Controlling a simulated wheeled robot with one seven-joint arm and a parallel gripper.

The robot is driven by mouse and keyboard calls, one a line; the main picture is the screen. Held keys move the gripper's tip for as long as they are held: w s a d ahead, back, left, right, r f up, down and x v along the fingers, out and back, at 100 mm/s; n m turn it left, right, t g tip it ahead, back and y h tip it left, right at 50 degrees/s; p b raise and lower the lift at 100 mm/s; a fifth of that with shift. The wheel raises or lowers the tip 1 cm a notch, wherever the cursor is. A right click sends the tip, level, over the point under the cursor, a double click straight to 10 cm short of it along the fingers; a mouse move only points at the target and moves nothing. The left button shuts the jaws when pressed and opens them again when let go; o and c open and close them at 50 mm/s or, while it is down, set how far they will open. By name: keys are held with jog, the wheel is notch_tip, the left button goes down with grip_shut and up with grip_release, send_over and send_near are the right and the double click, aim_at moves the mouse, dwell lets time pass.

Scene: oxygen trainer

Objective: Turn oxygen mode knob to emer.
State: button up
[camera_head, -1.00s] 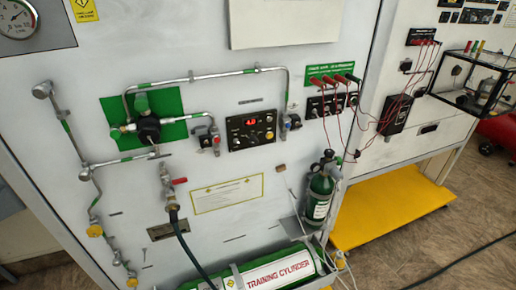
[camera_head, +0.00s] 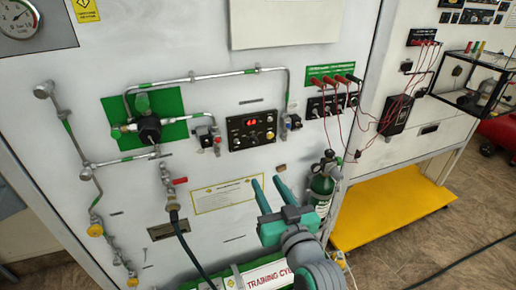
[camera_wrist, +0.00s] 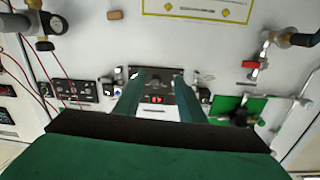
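A small black control panel (camera_head: 251,130) with a red lit display and several small knobs and switches is on the white wall board. Its labels are too small to read, so I cannot tell which knob is the oxygen mode knob or where it points. My gripper (camera_head: 267,181) has teal fingers, spread apart and empty, below the panel in the head view. In the wrist view, which looks upside down, the black panel (camera_wrist: 157,98) shows between the fingers of my gripper (camera_wrist: 158,75); the fingers hide its sides. The fingers look apart from the panel.
A green bottle (camera_head: 322,188) hangs just right of my gripper. Pipes with a black regulator (camera_head: 148,129) lie left of the panel. Red leads (camera_head: 340,115) hang at the right. The board just below the panel is mostly flat.

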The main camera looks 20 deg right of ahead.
jog(key=n, duration=0.1)
send_near(255, 144)
jog(key=shift+y, duration=0.3)
jog(key=w, duration=0.7)
jog(key=shift+a, duration=0.1)
jog(key=shift+w+d, duration=0.35)
jog(key=shift+w, duration=0.1)
jog(key=shift+a, duration=0.15)
grip_shut()
